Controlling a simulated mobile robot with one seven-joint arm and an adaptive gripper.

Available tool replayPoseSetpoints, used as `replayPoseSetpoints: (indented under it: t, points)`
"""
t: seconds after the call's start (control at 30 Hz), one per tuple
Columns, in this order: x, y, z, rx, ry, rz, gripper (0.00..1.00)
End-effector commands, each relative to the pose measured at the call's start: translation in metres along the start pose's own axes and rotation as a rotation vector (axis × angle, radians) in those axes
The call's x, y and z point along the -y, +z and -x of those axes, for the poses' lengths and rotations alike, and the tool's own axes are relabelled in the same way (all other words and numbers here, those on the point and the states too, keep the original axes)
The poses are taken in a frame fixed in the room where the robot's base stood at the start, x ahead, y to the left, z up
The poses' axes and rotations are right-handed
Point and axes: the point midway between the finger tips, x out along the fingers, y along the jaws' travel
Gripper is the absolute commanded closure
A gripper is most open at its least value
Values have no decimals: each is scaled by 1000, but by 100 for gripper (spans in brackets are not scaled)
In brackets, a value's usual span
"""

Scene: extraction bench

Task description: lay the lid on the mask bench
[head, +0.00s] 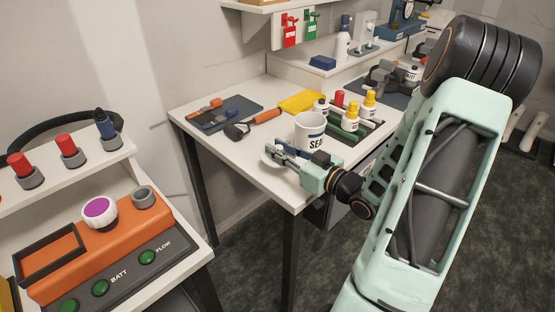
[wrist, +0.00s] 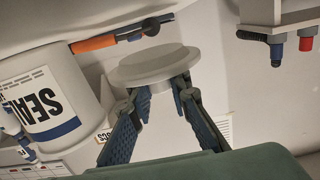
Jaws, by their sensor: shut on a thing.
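My gripper (head: 290,153) is shut on the pale grey round lid (wrist: 152,66). In the wrist view the fingertips (wrist: 162,92) close on the narrow part of the lid, and its wide disc faces away from my palm. In the head view the lid (head: 268,159) is partly hidden by the fingers, near the front left corner of the white right-hand bench (head: 245,155). A white jar marked SEAL (head: 309,128) stands on that bench just behind my gripper; it also shows in the wrist view (wrist: 45,100). No label tells which bench is the mask bench.
A gap separates the benches.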

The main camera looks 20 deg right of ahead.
Motion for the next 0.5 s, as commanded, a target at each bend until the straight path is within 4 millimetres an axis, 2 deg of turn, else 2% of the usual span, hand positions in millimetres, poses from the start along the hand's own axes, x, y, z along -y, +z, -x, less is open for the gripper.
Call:
replayPoseSetpoints:
  t: [0.03,0.2,0.5]
  points:
    - [4,8,-5,1,-3,-6,100]
    - [2,30,-5,0,-1,-4,100]
    - [2,35,-5,0,-1,-1,100]
